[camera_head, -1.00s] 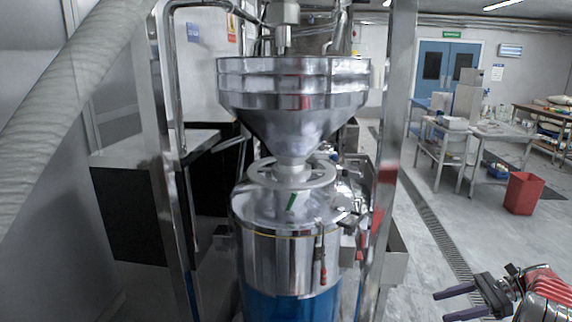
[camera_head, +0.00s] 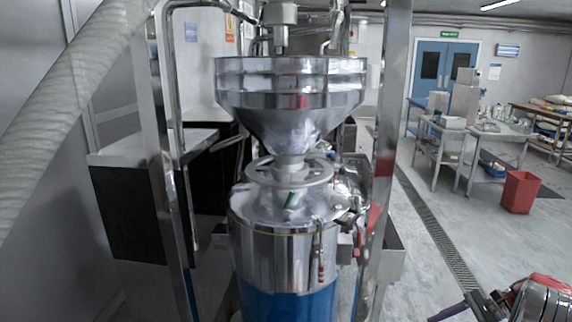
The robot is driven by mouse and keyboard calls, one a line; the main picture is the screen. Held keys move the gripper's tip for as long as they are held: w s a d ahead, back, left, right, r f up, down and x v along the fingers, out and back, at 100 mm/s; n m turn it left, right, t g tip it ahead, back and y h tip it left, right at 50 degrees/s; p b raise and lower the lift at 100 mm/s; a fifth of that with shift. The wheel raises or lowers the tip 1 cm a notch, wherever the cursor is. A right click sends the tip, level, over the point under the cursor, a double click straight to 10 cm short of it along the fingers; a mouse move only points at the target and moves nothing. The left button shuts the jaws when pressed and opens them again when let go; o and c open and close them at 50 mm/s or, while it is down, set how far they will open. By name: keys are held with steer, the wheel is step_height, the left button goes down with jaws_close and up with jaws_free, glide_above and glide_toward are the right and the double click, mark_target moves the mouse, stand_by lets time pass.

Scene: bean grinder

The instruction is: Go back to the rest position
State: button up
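My gripper (camera_head: 440,316) is at the bottom right edge, cut off by the frame. One dark finger shows, pointing left; the other cannot be made out, and nothing is seen held. My red and grey wrist is behind it at the corner. The bean grinder stands in the centre, with a steel hopper (camera_head: 290,95) over a round collar and a shiny drum (camera_head: 275,262) with a blue lower part. My gripper is to the right of the grinder and apart from it.
Steel posts (camera_head: 392,130) flank the grinder. A floor drain (camera_head: 440,240) runs along the right. A red bin (camera_head: 521,192) and steel tables (camera_head: 490,130) with equipment stand further back. Blue doors (camera_head: 445,75) are at the rear. The right-hand floor is mostly open.

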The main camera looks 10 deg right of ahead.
steer(key=s+a+r+n+t+h, duration=0.1)
steer(key=s+a+r+n+h, duration=0.2)
steer(key=a, duration=0.9)
steer(key=s+a+r+n+t+h, duration=0.1)
steer(key=s+a+r+n+h, duration=0.3)
steer(key=s+a+r+n, duration=0.5)
steer(key=s+a+r+n+t+h, duration=0.1)
steer(key=s+a+r+n+h, duration=0.2)
steer(key=s+a+r+n, duration=0.4)
steer(key=shift+s+a+r, duration=0.6)
steer(key=shift+a+r, duration=2.5)
steer(key=shift+a, duration=1.8)
